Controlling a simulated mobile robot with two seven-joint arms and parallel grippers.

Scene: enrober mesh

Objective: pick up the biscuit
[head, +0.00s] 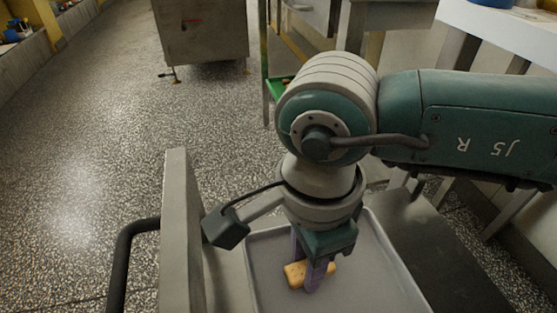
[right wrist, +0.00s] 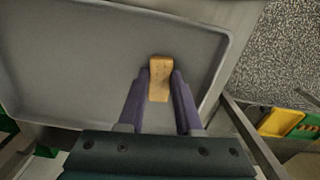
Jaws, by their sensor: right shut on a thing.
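The biscuit (head: 294,273) is a small tan rectangular block with dark dots, at the lower middle of the head view. My right gripper (head: 309,284) points down over the grey tray (head: 266,260), with its purple fingers shut on the biscuit, one on each side. In the right wrist view the biscuit (right wrist: 159,78) sits between the two fingertips (right wrist: 160,84) and sticks out past them. I cannot tell whether the biscuit touches the tray or is just above it. My left gripper is not in view.
The tray is otherwise bare, with a low raised rim (right wrist: 222,60). A grey upright panel (head: 180,230) with a black handle (head: 122,262) stands left of it. A metal cabinet (head: 203,32) stands on the speckled floor behind. Yellow and green items (right wrist: 281,121) show at the right wrist view's right.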

